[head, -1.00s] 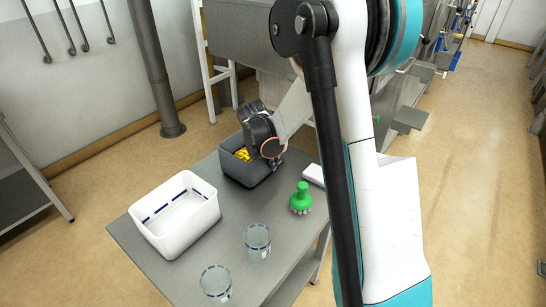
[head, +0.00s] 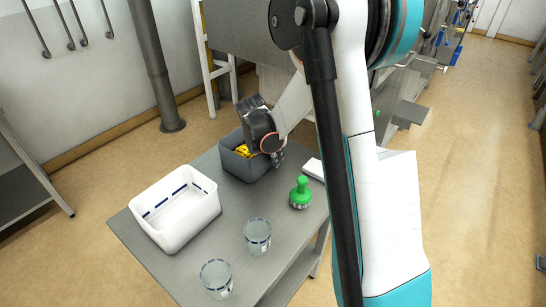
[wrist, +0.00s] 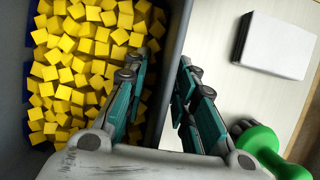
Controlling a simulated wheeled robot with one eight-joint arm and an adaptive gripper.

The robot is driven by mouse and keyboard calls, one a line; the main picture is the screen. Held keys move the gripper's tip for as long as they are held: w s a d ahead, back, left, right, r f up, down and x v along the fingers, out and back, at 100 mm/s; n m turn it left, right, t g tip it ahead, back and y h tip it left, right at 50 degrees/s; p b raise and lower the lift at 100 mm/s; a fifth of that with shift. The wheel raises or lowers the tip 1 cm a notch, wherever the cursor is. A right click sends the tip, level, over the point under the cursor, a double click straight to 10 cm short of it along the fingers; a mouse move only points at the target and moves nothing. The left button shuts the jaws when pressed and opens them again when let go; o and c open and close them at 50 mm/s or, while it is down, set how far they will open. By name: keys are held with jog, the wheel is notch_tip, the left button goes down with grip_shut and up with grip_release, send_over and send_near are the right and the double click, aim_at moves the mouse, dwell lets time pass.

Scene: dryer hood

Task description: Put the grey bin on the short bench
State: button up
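The grey bin (head: 243,166) stands on a grey metal table at its far end. It holds many yellow cubes (wrist: 75,65), seen from above in the wrist view. My gripper (wrist: 163,68) is at the bin's right wall in the wrist view, one finger inside over the cubes and one outside. The wall's rim runs between the fingers, which look apart. In the head view my gripper (head: 277,158) partly hides the bin. I cannot tell which surface is the short bench.
On the same table (head: 232,210) are a white bin (head: 175,222), two glass jars (head: 257,237), a green-handled brush (head: 300,193) and a white block (wrist: 274,43). The brush and block lie close to my gripper's outer side. A pipe (head: 158,70) rises behind. Floor is clear at right.

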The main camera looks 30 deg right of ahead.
jog(key=p+v, duration=0.4)
jog(key=v, duration=0.8)
jog(key=s+a+r+m+t+y, duration=0.25)
jog(key=s+a+r+m, duration=0.45)
jog(key=s+r+m, duration=0.4)
jog(key=s+a+m+t+y, duration=0.1)
jog(key=s+a+m+t, duration=0.2)
jog(key=s+a+m, duration=0.3)
jog(key=s+m, duration=0.5)
jog(key=s, duration=0.2)
